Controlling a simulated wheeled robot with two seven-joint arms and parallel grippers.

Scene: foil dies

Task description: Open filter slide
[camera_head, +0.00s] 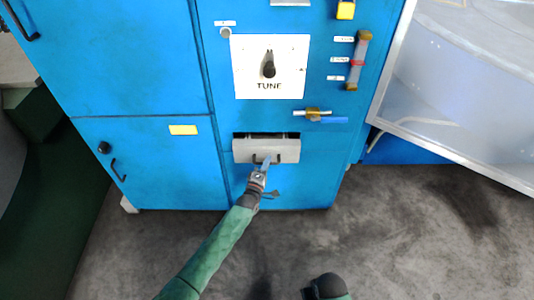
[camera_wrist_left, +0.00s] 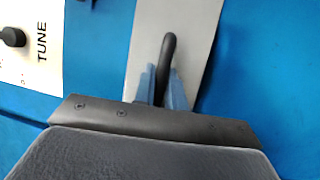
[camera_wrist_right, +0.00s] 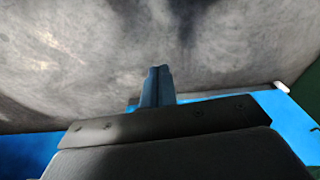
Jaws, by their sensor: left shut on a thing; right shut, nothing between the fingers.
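The filter slide (camera_head: 280,152) is a grey drawer front in the blue cabinet, below the white TUNE panel. A dark slot shows along its top edge, and the front stands out from the cabinet face. My left gripper (camera_head: 264,166) is at the slide's lower middle. In the left wrist view its blue fingers (camera_wrist_left: 163,88) are shut on the black handle (camera_wrist_left: 168,50) of the grey slide front (camera_wrist_left: 198,35). My right gripper (camera_wrist_right: 156,84) is shut and empty, over grey floor in its wrist view. In the head view only a dark part of my right arm shows, at the bottom edge.
The TUNE panel (camera_head: 269,84) with its black knob is above the slide. A brass valve with a blue lever (camera_head: 318,116) and a sight tube (camera_head: 357,62) are at right. A cabinet door (camera_head: 150,165) is at left. Bare concrete floor (camera_head: 400,240) lies in front.

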